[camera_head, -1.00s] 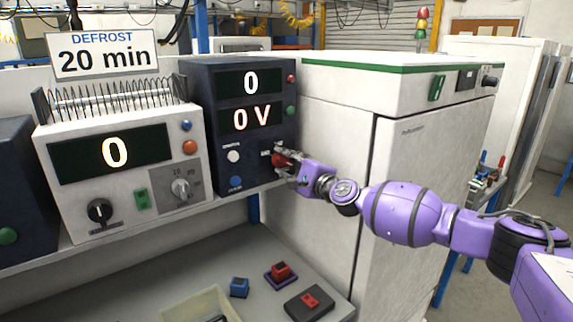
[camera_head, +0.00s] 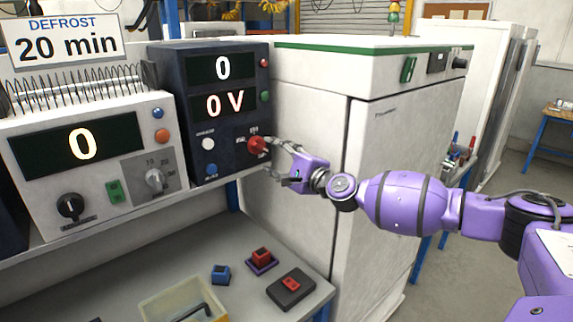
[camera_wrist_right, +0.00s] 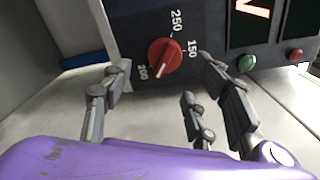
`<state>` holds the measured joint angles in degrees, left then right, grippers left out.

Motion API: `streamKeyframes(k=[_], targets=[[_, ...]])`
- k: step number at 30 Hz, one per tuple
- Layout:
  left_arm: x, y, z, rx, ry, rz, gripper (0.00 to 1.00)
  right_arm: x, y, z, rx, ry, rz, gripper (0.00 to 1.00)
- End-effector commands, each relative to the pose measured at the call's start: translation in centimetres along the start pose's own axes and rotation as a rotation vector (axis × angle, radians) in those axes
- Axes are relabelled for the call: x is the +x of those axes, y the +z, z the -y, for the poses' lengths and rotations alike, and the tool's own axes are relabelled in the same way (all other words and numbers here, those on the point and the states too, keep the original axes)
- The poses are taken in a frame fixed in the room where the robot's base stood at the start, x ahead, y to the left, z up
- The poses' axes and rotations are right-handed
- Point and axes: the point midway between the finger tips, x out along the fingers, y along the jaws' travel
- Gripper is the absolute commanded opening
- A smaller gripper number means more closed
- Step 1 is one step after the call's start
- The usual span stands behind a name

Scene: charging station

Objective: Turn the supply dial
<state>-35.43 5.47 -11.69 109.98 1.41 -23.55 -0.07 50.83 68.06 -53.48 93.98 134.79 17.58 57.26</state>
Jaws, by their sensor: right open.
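The red supply dial (camera_head: 257,145) sits at the lower right of the dark blue supply unit's front (camera_head: 222,170). The unit's displays read 0 and 0 V. In the right wrist view the dial (camera_wrist_right: 165,54) has a pale pointer line toward its lower edge, with scale numbers around it. My right gripper (camera_head: 274,158) is open and just to the right of the dial in the head view. In the right wrist view its fingers (camera_wrist_right: 165,82) are spread below and to either side of the dial, with nothing between them. My left gripper is out of view.
A white unit (camera_head: 90,165) with coils and a black knob stands left of the supply. A white cabinet (camera_head: 385,150) rises close behind my right gripper. The lower bench holds a blue block (camera_head: 221,274), red blocks (camera_head: 262,257) and a bin (camera_head: 185,300).

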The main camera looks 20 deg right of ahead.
Motion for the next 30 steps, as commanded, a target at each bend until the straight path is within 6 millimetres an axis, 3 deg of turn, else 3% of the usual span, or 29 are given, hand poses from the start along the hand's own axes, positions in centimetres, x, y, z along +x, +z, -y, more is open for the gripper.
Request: streamKeyframes(k=[6, 13, 22, 24, 27, 30], targets=[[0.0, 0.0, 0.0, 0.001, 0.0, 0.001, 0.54, -4.2, -0.1, -0.2, 0.002, 0.004, -0.001, 0.54], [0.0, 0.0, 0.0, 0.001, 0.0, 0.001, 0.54, -5.9, 0.0, -0.2, 0.001, 0.003, -0.001, 0.54], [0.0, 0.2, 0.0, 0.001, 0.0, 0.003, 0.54, -5.9, 0.0, -0.3, 0.002, 0.003, 0.0, 0.55], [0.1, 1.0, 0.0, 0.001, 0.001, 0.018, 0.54, -5.3, 0.1, -1.3, 0.013, 0.011, 0.006, 0.55], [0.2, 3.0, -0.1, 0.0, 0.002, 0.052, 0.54, -3.3, 2.0, -3.0, 0.058, 0.002, 0.046, 0.55], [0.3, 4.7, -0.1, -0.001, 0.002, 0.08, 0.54, -1.5, 5.1, -2.5, -0.033, -0.066, 0.126, 0.55]])
